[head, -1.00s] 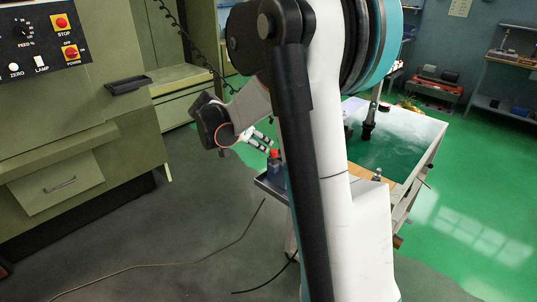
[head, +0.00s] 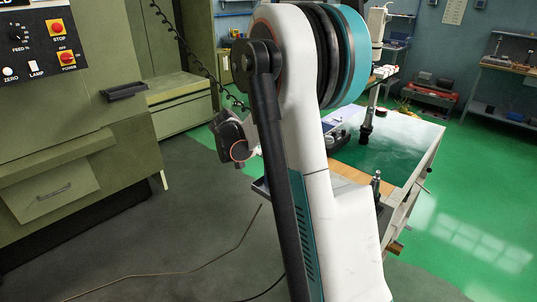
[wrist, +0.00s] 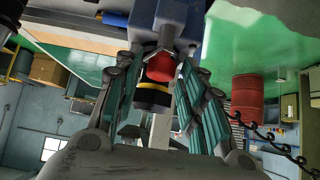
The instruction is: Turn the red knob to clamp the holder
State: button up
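The red knob (wrist: 187,72) shows in the wrist view on the blue-grey holder (wrist: 186,32), near a black cylinder with a yellow band (wrist: 155,92). My gripper (wrist: 164,66) is open, its two fingers apart on either side of the knob and the black cylinder. The knob lies closer to the right finger; I cannot tell whether they touch. In the head view my arm hides the knob, the holder and the fingers; only my wrist shows behind the arm.
The cart (head: 408,150) with a green top stands behind my arm, with a dark upright tool holder (head: 367,125) on it. A green machine cabinet (head: 60,150) stands at the left. A cable (head: 190,272) lies on the grey floor.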

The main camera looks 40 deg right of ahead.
grip_shut()
jog(key=c, duration=0.6)
grip_release()
jog(key=shift+s+n+t+p, duration=0.25)
jog(key=shift+n+t+p, duration=0.1)
jog(key=shift+n+t, duration=0.9)
jog(key=shift+n+t+y, duration=0.45)
jog(key=shift+n+y, duration=0.05)
jog(key=shift+n, duration=0.55)
jog(key=o, duration=1)
jog(key=shift+o, duration=0.2)
jog(key=v, duration=1.2)
